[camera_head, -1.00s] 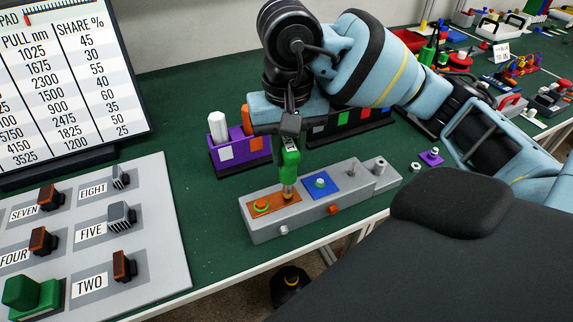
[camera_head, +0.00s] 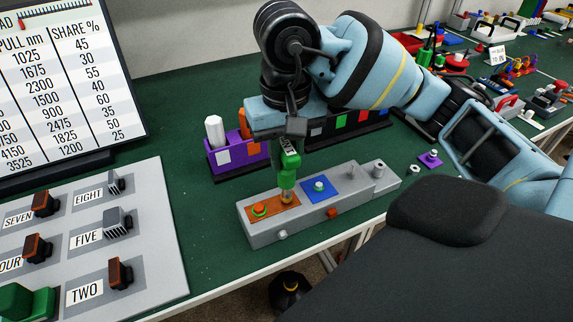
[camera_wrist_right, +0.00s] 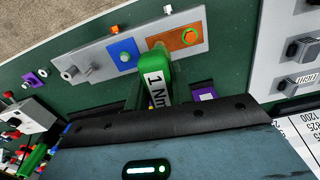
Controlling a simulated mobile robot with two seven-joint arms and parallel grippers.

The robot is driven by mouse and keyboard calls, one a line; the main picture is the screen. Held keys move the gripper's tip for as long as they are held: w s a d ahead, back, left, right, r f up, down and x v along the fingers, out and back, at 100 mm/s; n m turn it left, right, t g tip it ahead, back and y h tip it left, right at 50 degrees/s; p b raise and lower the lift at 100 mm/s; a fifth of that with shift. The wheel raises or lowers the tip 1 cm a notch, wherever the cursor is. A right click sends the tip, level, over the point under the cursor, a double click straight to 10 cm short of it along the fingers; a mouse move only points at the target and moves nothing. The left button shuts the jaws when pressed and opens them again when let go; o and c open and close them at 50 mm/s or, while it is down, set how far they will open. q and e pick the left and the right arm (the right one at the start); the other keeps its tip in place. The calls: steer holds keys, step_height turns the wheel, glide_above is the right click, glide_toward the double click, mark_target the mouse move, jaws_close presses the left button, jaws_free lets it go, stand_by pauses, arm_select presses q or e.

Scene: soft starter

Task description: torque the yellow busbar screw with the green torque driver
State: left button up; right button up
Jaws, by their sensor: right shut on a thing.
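My right gripper (camera_head: 292,128) is shut on the green torque driver (camera_head: 288,168) and holds it upright, tip down. The driver's lower end is over the right part of the copper-orange plate (camera_head: 272,208) on the grey block. I cannot tell whether its tip touches, and no yellow screw shows clearly; the driver covers that spot. My left gripper is not in view.
The grey block (camera_head: 262,237) also has a blue plate (camera_head: 320,188) with a pale screw. A purple bin (camera_head: 228,160) and a dark bin row stand behind. A keyed grey panel (camera_head: 150,250) is at left. Green table is free between panel and block.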

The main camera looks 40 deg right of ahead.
steer(key=m, duration=0.3)
steer(key=shift+r, duration=0.15)
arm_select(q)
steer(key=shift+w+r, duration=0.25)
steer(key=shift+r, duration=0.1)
arm_select(e)
steer(key=shift+m, duration=0.3)
steer(key=m+p, duration=0.1)
steer(key=m, duration=0.2)
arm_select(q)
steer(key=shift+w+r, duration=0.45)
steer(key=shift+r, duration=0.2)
arm_select(e)
steer(key=shift+m, duration=0.7)
arm_select(q)
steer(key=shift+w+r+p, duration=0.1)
steer(key=shift+p, duration=0.2)
